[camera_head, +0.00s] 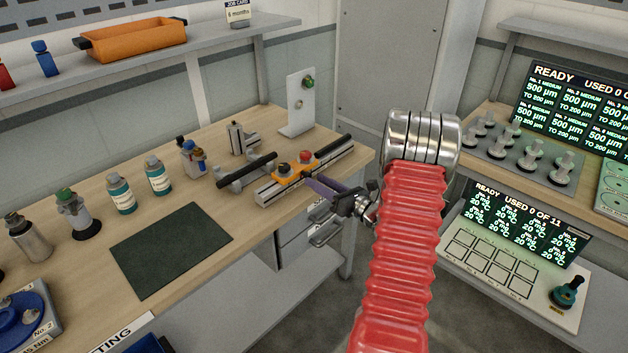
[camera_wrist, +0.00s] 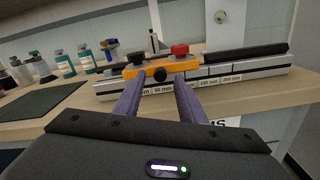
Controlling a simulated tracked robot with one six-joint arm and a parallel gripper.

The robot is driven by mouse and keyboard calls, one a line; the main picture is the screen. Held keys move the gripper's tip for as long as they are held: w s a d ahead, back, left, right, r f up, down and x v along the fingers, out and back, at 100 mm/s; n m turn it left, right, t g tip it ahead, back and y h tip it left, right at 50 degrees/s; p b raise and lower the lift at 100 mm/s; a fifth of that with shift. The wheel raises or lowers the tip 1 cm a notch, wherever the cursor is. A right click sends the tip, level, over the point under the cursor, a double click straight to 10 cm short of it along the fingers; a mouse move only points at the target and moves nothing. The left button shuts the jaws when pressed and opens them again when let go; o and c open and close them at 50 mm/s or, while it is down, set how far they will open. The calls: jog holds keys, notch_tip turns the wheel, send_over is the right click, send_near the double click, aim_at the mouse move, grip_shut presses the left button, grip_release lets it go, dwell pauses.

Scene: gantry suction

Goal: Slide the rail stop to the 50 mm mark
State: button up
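The rail stop (camera_head: 294,171) is an orange block with a red knob and a black knob on top. It sits on the silver rail (camera_head: 336,158) near the rail's left part. In the wrist view the stop (camera_wrist: 188,66) has a round black knob on its front face. The rail's front (camera_wrist: 258,70) carries a scale; the 50 mm label shows between my fingers, with 150 and 200 mm to the right. My gripper (camera_wrist: 158,82) has two purple fingers, apart, one either side of the front knob. It also shows in the head view (camera_head: 309,181). Finger contact is unclear.
A black-barred fixture (camera_head: 246,172) stands left of the rail, and a grey upright plate (camera_head: 301,103) behind it. Bottles (camera_head: 158,176) and a dark mat (camera_head: 170,248) lie further left on the wooden bench. The bench's front edge is close below the rail.

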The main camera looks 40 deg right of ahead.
jog(key=s+d, duration=0.1)
jog(key=s, duration=0.9)
jog(key=shift+s, duration=0.35)
jog(key=shift+d, duration=0.1)
